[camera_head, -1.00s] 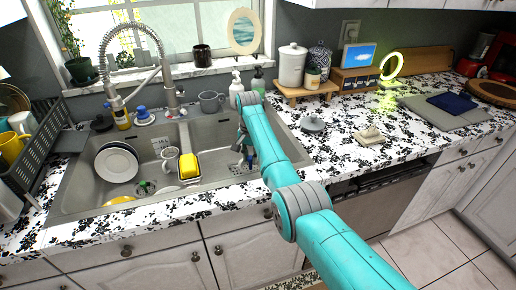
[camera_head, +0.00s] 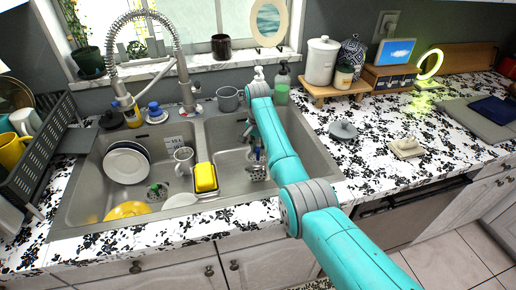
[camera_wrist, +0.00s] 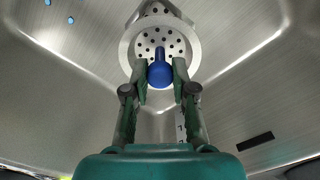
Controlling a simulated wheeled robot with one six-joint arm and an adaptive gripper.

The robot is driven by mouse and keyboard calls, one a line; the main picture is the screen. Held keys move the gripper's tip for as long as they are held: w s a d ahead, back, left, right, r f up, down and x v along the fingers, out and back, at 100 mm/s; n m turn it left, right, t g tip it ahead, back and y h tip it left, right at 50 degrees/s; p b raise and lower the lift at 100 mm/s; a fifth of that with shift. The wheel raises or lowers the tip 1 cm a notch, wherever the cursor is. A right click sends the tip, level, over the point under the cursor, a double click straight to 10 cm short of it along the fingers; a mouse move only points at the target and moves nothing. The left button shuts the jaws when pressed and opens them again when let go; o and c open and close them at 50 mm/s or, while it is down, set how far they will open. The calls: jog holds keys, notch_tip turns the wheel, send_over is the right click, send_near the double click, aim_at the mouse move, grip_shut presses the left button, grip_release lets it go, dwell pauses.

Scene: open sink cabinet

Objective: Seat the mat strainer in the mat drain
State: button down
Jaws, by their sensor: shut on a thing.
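My gripper (camera_wrist: 160,70) is shut on the blue knob (camera_wrist: 159,74) of the strainer in the wrist view. Past the knob is a round perforated metal disc, the strainer (camera_wrist: 174,46), inside a bright wide ring that looks like the drain rim (camera_wrist: 128,45). I cannot tell whether the strainer rests in the drain or hangs just above it. In the head view my gripper (camera_head: 254,150) reaches down into the right sink basin, and my arm partly hides it. The blue part shows small there, and the drain is hard to make out.
The left basin holds plates (camera_head: 126,162), a glass (camera_head: 184,160) and a yellow bowl (camera_head: 127,210). A yellow sponge (camera_head: 205,177) sits by the divider. A tall faucet (camera_head: 188,95) rises behind. A grey lidded thing (camera_head: 343,130) and a pale block (camera_head: 407,147) lie on the right counter.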

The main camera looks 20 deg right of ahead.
aim_at(258, 160)
jog(key=shift+f, duration=4.5)
jog(key=shift+f, duration=0.35)
jog(key=c, duration=0.9)
grip_release()
jog(key=shift+c, duration=0.6)
jog(key=shift+r, duration=0.95)
